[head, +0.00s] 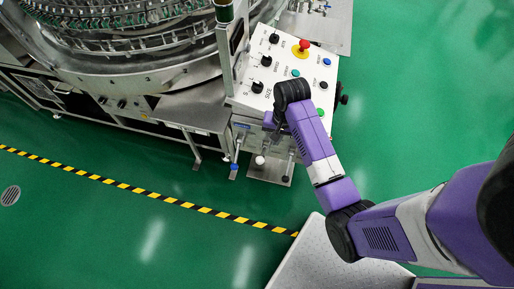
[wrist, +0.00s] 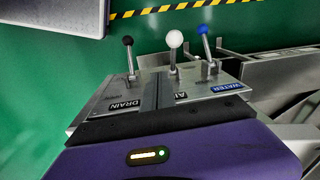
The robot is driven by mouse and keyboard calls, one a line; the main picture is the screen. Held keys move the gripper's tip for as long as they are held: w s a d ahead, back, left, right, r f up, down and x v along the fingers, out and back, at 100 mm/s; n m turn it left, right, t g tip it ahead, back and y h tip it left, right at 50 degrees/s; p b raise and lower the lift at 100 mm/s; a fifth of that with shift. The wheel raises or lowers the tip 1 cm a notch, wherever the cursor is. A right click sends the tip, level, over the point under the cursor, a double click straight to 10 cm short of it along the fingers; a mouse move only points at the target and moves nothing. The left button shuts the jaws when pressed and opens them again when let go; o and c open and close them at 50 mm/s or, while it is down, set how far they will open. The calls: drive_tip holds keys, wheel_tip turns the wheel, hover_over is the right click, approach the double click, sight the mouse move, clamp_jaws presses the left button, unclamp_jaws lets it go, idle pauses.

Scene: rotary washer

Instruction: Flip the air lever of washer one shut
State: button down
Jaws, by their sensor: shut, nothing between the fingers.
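The air lever, with a white ball knob (wrist: 174,39) on a thin metal stem, stands out from the metal valve plate (wrist: 150,92) in the wrist view. The label by it is partly hidden and shows only "AI". The black-knobbed drain lever (wrist: 128,41) is to its left and the blue-knobbed water lever (wrist: 203,30) to its right. In the head view the white knob (head: 260,160) shows below the panel, apart from my gripper (head: 271,125). My gripper is shut and empty above the levers, its fingertips small and dark there. In the wrist view my purple housing hides the plate's lower part.
The sloped control panel (head: 285,62) with a red emergency button (head: 304,44) and several knobs is beside my wrist. The round washer machine (head: 140,50) fills the upper left. Green floor (head: 130,240) with a striped tape line (head: 150,191) is open in front.

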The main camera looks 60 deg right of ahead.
sight(262, 156)
drive_tip(key=shift+m+g+y, duration=0.5)
drive_tip(key=shift+m+y, duration=0.1)
drive_tip(key=shift+y, duration=0.2)
drive_tip(key=w+r, duration=0.1)
drive_tip(key=r, duration=0.2)
drive_tip(key=w+a+r, duration=0.1)
drive_tip(key=shift+w+r+p, duration=0.15)
drive_tip(key=shift+w+p, duration=0.2)
drive_tip(key=shift+a, duration=0.1)
wheel_tip(262, 156, down, 10)
drive_tip(key=a, duration=0.1)
drive_tip(key=shift+a, duration=0.25)
drive_tip(key=shift+a, duration=0.15)
